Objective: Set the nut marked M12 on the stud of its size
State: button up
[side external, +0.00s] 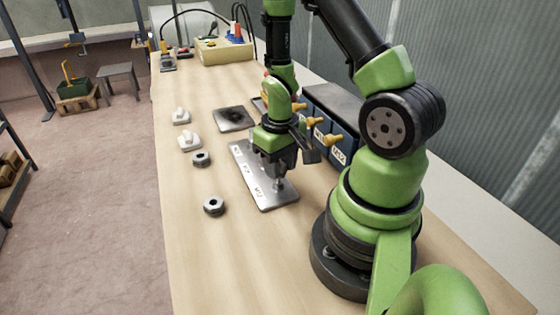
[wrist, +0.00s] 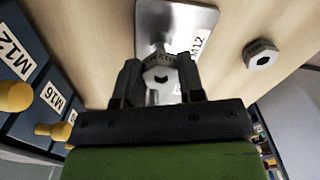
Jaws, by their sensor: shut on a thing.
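My gripper (side external: 277,165) is shut on a hex nut, which sits between the fingertips in the wrist view (wrist: 160,74); its side marking is too blurred to read. The nut is over the near end of a metal plate (side external: 268,204), which also shows in the wrist view (wrist: 152,18). The plate carries an M12 label (wrist: 197,46) beside the held nut. A stud (side external: 279,185) stands on the plate just below the fingers. I cannot tell whether nut and stud touch. Other studs are hidden by my gripper.
Two loose hex nuts, a nearer one (side external: 214,206) and a farther one (side external: 201,159), lie left of the plate. Two pale parts (side external: 189,141) and a dark square plate (side external: 233,118) lie farther back. Blue labelled bins (side external: 338,146) with yellow knobs stand right. The bench's left front is clear.

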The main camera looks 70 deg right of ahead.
jog(key=o, duration=1)
jog(key=shift+r, duration=0.1)
notch_tip(320, 180, up, 7)
dwell(0.3)
dwell(0.6)
